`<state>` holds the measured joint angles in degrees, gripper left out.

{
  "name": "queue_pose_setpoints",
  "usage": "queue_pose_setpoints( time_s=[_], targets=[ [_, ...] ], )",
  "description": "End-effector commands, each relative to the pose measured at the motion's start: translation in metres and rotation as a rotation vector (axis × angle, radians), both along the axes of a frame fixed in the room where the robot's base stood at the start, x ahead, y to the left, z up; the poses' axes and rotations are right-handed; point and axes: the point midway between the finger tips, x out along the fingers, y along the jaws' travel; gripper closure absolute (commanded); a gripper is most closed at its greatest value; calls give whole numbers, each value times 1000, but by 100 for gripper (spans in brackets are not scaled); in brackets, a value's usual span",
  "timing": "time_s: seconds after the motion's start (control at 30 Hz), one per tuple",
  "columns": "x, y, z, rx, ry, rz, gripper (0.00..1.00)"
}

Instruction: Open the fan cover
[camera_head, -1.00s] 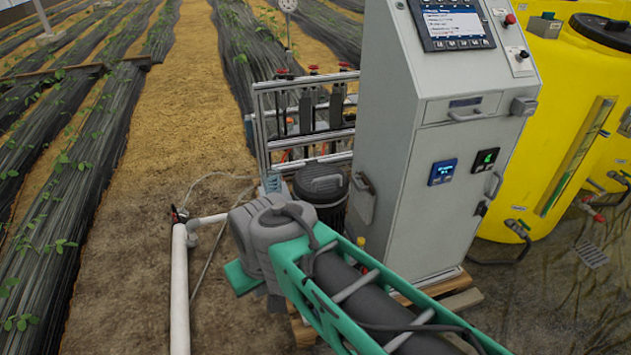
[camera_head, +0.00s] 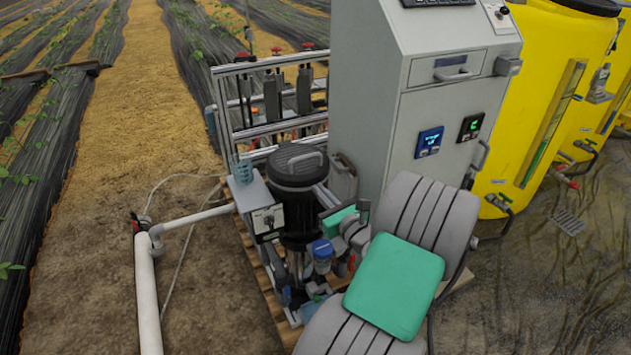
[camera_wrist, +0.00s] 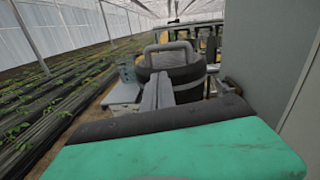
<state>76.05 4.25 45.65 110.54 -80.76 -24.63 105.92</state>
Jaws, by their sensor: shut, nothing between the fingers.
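The fan cover (camera_head: 294,160) is a dark grey round lid with an arched grey handle. It sits flat on top of the black upright pump motor (camera_head: 297,212). In the wrist view the fan cover (camera_wrist: 185,75) is straight ahead, with its handle (camera_wrist: 168,47) standing up across it. My gripper (camera_head: 320,190) is beside the motor's right side, near the top and below the cover's rim. In the wrist view my gripper (camera_wrist: 158,78) is shut and empty, its grey fingers pointing at the cover. I cannot tell whether the fingertips touch it.
The grey control cabinet (camera_head: 365,130) stands close on the right of the motor. A metal frame with red-topped valves (camera_head: 272,95) is behind. A small grey box (camera_head: 267,218) is left of the motor. A white pipe (camera_head: 146,290) runs on the left, with open soil beyond.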

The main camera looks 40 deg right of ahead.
Motion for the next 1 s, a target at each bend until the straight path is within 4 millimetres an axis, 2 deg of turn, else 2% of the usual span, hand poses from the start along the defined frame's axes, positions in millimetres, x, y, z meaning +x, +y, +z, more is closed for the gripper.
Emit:
queue_pose_setpoints(
  time_s=[0.03,0.07,0.17,0.6,0.77,1.0],
  targets=[
    [-11,-14,-3,58,-41,-46,100],
    [-14,-19,-2,82,-59,-61,100],
    [-12,-25,2,106,-79,-76,100],
    [66,-46,7,99,-75,-69,100],
    [78,-50,7,99,-74,-72,100],
    [79,-51,7,98,-74,-73,100]
  ],
)
